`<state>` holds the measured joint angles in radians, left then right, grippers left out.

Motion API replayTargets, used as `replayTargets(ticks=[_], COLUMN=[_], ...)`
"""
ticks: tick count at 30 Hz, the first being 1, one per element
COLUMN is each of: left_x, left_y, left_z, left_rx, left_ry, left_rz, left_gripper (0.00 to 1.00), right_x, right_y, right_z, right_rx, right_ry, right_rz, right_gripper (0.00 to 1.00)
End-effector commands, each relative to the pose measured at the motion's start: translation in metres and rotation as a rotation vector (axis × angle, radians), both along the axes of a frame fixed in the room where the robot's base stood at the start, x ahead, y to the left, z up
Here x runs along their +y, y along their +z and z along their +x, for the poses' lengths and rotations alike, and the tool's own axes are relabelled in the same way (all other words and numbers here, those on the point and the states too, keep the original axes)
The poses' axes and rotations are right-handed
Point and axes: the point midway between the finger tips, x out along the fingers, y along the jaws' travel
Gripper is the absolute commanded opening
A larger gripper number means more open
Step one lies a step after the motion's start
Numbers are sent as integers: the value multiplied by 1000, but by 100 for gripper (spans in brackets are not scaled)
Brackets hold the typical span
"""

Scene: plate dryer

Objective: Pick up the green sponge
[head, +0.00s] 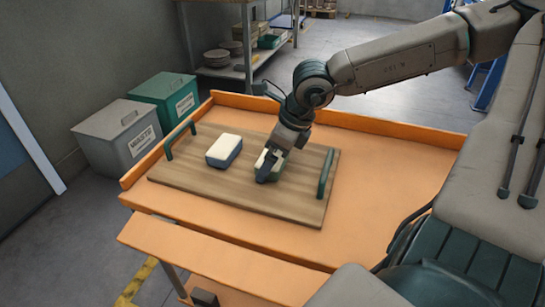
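My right arm comes in from the right, and its gripper (269,168) points down at a second sponge on the wooden tray (290,208). This sponge (260,158) has a pale top and a little green low on its side. The gripper covers much of it, and a dark finger lies across its near side. I cannot tell whether the fingers press on it. Another sponge (224,150), with a white top and blue-grey sides, lies to the left, apart from the gripper. My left gripper is not in view.
The tray has two dark green handles (326,172) and rests on an orange table (390,180) with a raised rim. Grey (118,135) and green (168,98) waste bins stand left of the table. A metal shelf with dishes (216,58) is behind. The table right of the tray is clear.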

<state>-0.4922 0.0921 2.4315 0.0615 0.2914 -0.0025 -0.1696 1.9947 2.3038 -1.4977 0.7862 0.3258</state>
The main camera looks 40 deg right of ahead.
Motion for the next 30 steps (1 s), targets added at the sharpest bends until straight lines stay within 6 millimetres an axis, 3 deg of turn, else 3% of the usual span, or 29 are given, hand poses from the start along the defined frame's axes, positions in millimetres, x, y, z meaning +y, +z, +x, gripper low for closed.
replayTargets(ticks=[11,16,17,25,30], left_x=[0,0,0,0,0], left_y=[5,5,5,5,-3], left_z=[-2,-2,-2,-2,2], left_rx=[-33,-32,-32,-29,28], left_ry=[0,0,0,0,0], left_rz=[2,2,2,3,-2], left_gripper=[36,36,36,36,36], right_x=[1,1,1,1,1], right_y=[-4,-4,-4,-3,8], right_z=[2,2,2,2,2], right_rx=[-1,-1,-1,-1,-2], right_ry=[1,1,1,1,1], right_rz=[1,1,1,1,0], right_gripper=[98,65,63,63,63])
